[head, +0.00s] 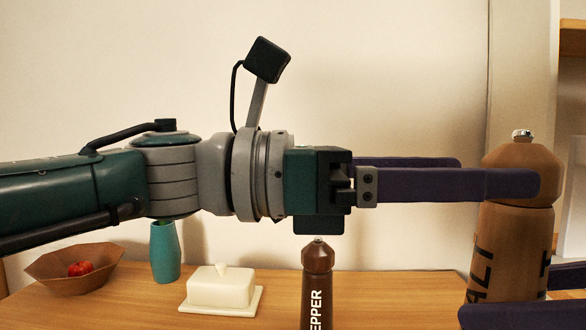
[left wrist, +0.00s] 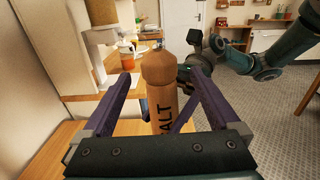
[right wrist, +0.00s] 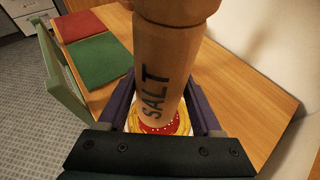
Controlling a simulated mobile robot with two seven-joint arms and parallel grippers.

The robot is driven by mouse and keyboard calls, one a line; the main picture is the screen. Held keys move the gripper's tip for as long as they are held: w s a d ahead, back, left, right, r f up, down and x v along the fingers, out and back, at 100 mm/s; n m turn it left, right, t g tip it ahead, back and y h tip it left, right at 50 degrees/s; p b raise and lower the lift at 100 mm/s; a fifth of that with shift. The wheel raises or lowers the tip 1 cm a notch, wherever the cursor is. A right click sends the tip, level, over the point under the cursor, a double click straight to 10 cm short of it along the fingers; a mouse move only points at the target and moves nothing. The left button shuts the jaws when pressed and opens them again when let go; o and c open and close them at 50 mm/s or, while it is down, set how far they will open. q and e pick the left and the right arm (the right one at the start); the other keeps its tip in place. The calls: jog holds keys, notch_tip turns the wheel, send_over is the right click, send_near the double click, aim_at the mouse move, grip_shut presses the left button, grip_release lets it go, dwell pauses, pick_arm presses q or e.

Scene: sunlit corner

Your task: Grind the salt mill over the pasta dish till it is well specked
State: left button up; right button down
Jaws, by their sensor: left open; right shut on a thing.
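The salt mill (head: 510,245) is a tall brown wooden mill with dark lettering and a rounded cap, upright or nearly so at the right of the head view. It also shows in the left wrist view (left wrist: 160,90) and right wrist view (right wrist: 165,60). My left gripper (head: 500,174) is open at cap height, one finger passing in front of the cap. My right gripper (head: 530,298) is shut on the mill's lower body. The pasta dish (right wrist: 150,130) shows below the mill in the right wrist view, red and yellow with some white specks; the mill hides much of it.
A dark pepper mill (head: 317,280) stands below my left gripper. A cream butter dish (head: 220,290), a teal cup (head: 165,252) and a brown bowl (head: 40,268) with a red item stand left. Red (right wrist: 80,25) and green (right wrist: 100,60) mats lie on the wooden surface.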

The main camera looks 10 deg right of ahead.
aim_at(499, 165)
pick_arm(q)
jog(key=v, duration=0.6)
dwell(0.3)
jog(key=s+d+n+t, duration=0.1)
jog(key=t, duration=0.1)
jog(key=s+d+n+t, duration=0.1)
jog(key=t, duration=0.2)
jog(key=s+d+r+n+t, duration=0.1)
jog(key=d+n+t, duration=0.1)
jog(key=shift+s+t, duration=0.3)
jog(key=shift+s, duration=0.1)
jog(key=shift+n+t, duration=0.9)
jog(key=x, duration=1)
jog(key=shift+s+d+f, duration=0.3)
jog(key=shift+d+f, duration=0.05)
jog(key=shift+c, duration=0.3)
